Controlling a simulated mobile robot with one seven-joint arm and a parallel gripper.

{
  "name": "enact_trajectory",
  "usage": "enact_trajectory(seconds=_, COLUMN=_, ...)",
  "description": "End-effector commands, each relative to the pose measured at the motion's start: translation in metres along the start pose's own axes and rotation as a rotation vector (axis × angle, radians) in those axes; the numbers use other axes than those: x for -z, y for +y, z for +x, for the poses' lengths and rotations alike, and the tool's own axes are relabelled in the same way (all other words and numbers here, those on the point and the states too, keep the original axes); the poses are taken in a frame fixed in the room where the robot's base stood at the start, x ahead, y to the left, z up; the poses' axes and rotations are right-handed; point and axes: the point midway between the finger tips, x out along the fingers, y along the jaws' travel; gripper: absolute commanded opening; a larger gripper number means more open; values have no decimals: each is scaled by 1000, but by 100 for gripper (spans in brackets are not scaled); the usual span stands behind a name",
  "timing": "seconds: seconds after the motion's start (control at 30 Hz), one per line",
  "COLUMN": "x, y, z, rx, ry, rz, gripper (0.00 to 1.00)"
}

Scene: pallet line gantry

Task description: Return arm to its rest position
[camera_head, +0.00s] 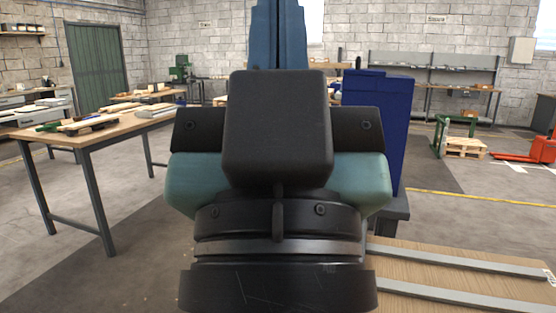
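A large black and teal mechanism, which looks like my own arm seen from close up, fills the middle of the head view from the bottom edge to the upper part. A black box-shaped block stands at its top centre, above dark stacked rings. No gripper fingers show, so I cannot see whether anything is held. The arm hides the floor and whatever stands directly behind it.
A dark blue upright block (378,128) stands close behind on the right. A wooden board with grey rails (470,262) lies lower right. A wooden workbench (100,133) stands left. A pallet (467,148) and red pallet jack (543,149) are farther right.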

Motion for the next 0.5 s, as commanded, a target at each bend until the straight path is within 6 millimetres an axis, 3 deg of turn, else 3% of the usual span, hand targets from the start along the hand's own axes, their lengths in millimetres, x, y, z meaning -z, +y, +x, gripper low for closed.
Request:
enact_trajectory(seconds=0.03, x=23, y=0, z=25, rx=0, ry=0, rz=0, gripper=0)
enact_trajectory(seconds=0.5, x=120, y=0, z=127, rx=1, ry=-1, rz=1, gripper=0)
